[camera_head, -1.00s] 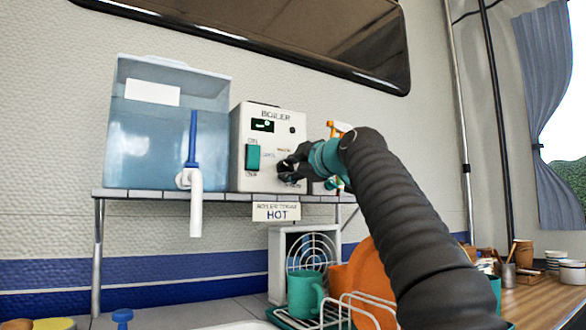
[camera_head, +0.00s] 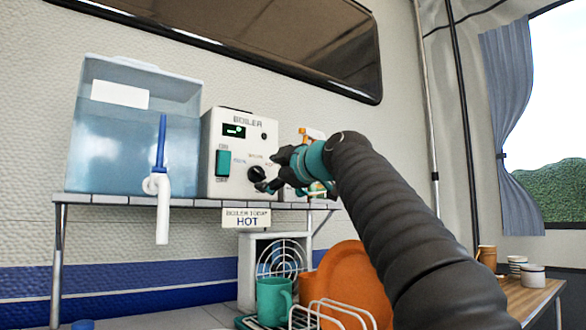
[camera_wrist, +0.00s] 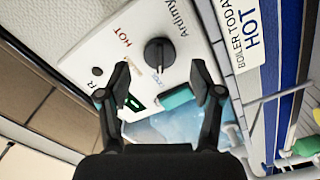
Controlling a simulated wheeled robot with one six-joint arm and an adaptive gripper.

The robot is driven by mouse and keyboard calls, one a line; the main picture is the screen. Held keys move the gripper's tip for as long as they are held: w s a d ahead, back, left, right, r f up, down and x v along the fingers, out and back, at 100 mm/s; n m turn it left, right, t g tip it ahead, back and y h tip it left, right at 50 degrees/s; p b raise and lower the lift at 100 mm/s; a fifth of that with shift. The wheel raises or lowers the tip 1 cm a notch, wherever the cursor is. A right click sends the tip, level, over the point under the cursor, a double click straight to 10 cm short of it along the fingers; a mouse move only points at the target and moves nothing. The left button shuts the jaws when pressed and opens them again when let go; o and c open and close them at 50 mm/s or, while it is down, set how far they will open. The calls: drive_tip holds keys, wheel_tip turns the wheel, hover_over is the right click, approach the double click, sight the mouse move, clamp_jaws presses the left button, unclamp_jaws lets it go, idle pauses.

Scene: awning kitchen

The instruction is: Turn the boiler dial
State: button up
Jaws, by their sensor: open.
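The white boiler (camera_head: 211,165) stands on a shelf, with a green lit display (camera_head: 234,130) and a teal switch (camera_head: 223,163). Its black round dial (camera_head: 257,174) is on the lower right of the front panel. My gripper (camera_head: 266,183) is open just right of the dial, its dark fingers partly in front of the panel. In the wrist view the dial (camera_wrist: 158,52) shows beyond and between the two spread fingertips, clear of both, with a raised ridge across it. A HOT label is printed beside it. The small print and exact pointer setting are hard to read.
A sign (camera_head: 246,217) reading BOILER TODAY HOT hangs under the shelf edge. A blue water tank (camera_head: 135,125) with a white tap (camera_head: 160,205) stands left of the boiler. Below are a teal mug (camera_head: 273,300), an orange plate (camera_head: 350,280) and a wire rack (camera_head: 325,312).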

drive_tip(key=v, duration=0.8)
drive_tip(key=shift+d, duration=0.2)
drive_tip(key=shift+s, duration=0.1)
